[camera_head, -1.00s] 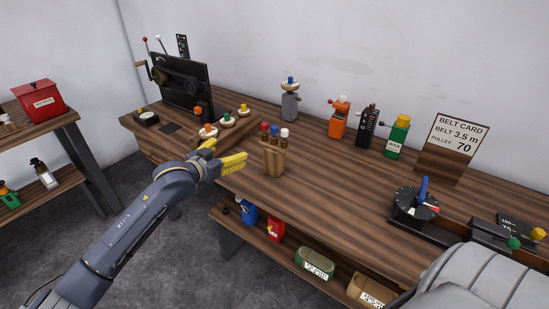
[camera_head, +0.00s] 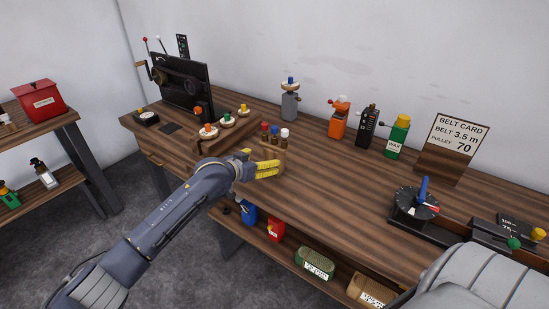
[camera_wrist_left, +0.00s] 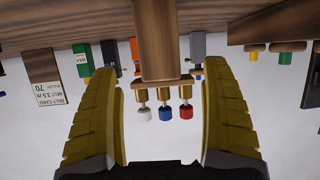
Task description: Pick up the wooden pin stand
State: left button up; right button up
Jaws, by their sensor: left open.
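The wooden pin stand (camera_head: 284,153) stands upright on the workbench, left of its middle, holding red, blue and white-topped pins. In the left wrist view the stand (camera_wrist_left: 160,40) appears upside down, between my two yellow fingers, with the pins pointing down the picture. My left gripper (camera_head: 266,168) is open right at the stand, and its fingers hide the stand's lower part in the head view. In the wrist view (camera_wrist_left: 160,72) gaps show between the stand and both fingers. My right gripper is not in view.
A row of coloured pegs on a wooden block (camera_head: 228,122) lies left of the stand. A grey post (camera_head: 290,105), an orange device (camera_head: 339,121) and a green bottle (camera_head: 397,137) stand behind. A dial (camera_head: 415,203) is at the right. The bench middle is clear.

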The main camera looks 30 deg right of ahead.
aim_at(270, 158)
pick_arm(q)
jog(key=shift+x, duration=1.6)
jog(key=shift+d, duration=0.1)
jog(key=shift+x, duration=2.5)
jog(key=c, duration=1.7)
jog(key=shift+o, duration=0.2)
